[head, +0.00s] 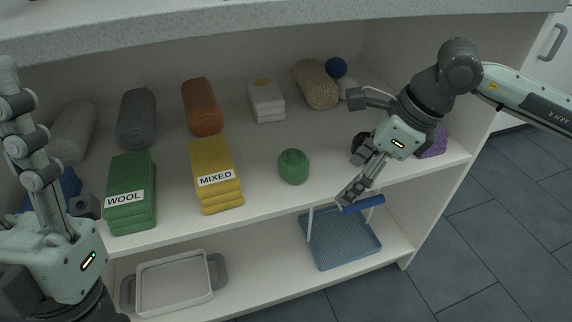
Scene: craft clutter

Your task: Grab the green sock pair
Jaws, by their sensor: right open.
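The green sock pair (293,167) is a round rolled bundle on the upper shelf, near its front edge. My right gripper (350,192) is open and empty, to the right of the green bundle and nearer the front. Its fingers point down and left, apart from the bundle, over the shelf's front edge. My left gripper (38,165) is at the left edge of the view, far from the green bundle; whether its jaws are open or shut is unclear.
Folded green wool (131,209) and yellow mixed (214,180) stacks stand left of the bundle. A black round item (359,143) is partly hidden behind my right gripper. Rolls line the back. Below are a blue basket (345,250) and a white tray (174,284).

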